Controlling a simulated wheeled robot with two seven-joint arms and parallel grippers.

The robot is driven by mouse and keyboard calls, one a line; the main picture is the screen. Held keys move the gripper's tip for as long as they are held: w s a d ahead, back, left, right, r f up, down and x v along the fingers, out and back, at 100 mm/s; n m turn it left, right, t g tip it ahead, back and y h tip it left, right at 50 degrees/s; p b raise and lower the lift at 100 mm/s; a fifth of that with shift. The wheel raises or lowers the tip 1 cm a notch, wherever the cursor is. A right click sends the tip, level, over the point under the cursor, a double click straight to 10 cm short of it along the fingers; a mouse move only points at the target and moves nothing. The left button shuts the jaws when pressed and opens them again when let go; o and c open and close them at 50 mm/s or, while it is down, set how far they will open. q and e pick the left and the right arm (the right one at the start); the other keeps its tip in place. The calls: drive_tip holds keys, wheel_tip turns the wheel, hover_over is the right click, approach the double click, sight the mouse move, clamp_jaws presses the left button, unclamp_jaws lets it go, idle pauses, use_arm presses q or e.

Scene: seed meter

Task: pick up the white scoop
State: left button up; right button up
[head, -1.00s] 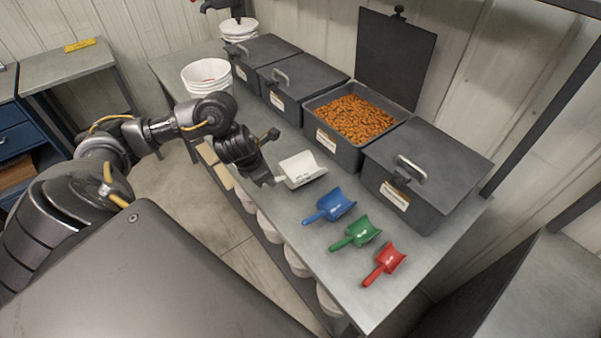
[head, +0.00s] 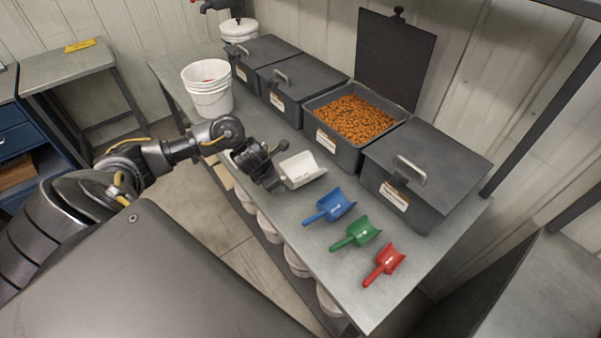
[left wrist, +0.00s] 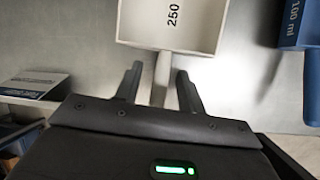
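The white scoop (head: 304,171) lies on the grey bench in front of the bins, its handle toward my left gripper (head: 277,182). In the left wrist view, the scoop (left wrist: 172,38), marked 250, is at the top with its handle pointing down. There my left gripper (left wrist: 159,76) is open, with one finger on each side of the handle and a gap on both sides. The lower end of the handle is hidden behind the gripper body. My right gripper is not in view.
A blue scoop (head: 334,205), a green scoop (head: 360,234) and a red scoop (head: 387,262) lie in a row to the right. An open bin of brown pellets (head: 352,118) stands behind, between lidded bins. Stacked white buckets (head: 210,92) stand at the left.

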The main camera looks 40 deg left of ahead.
use_arm(q)
clamp_jaws()
drive_tip(key=shift+r, duration=0.15)
drive_tip(key=shift+w+r, duration=0.1)
drive_tip(key=shift+r, duration=0.15)
wheel_tip(320, 180, up, 2)
drive_tip(key=shift+b, duration=0.35)
drive_tip(key=s+a+r+b, duration=0.5)
drive_tip(key=s+r, duration=0.5)
drive_tip(key=s, duration=0.2)
drive_tip(key=shift+s+a+b, duration=0.3)
drive_tip(key=shift+s+a, duration=0.05)
drive_tip(key=shift+a, duration=0.3)
drive_tip(key=shift+r, duration=0.15)
